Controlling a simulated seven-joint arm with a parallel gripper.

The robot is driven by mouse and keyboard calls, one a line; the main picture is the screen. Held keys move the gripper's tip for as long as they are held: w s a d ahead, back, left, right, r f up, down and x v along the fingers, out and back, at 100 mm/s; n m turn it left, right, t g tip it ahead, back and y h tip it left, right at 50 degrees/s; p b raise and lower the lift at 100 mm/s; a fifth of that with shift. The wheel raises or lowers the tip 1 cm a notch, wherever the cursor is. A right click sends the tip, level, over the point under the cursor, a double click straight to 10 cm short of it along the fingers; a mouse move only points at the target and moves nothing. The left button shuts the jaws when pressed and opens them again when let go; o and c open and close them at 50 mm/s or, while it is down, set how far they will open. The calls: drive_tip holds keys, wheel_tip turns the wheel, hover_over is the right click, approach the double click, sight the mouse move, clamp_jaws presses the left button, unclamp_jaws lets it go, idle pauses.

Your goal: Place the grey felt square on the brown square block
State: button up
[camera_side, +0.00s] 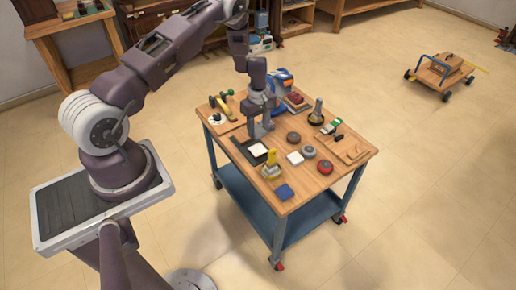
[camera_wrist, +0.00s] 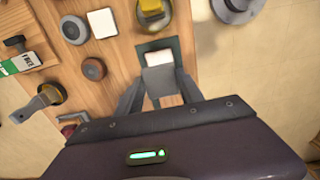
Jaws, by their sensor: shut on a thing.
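My gripper (camera_wrist: 158,92) is shut on a grey square piece, which looks like the grey felt square (camera_wrist: 158,80). It is held between the two fingers at the edge of a dark green tray (camera_wrist: 143,48) that has a white square (camera_wrist: 160,57) in it. In the side view my gripper (camera_side: 260,132) is low over the table, behind the dark tray (camera_side: 240,145); the held piece is hard to make out there. I cannot pick out the brown square block for certain; a flat brown wooden piece (camera_side: 352,152) lies at the table's right.
The wooden table (camera_side: 312,188) is crowded. The front right of the tabletop is clear.

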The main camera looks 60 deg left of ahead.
sight(259, 150)
wheel_tip(259, 150, down, 8)
drive_tip(key=shift+f, duration=0.1)
drive_tip(key=shift+f, duration=0.1)
drive_tip(key=o, duration=1.3)
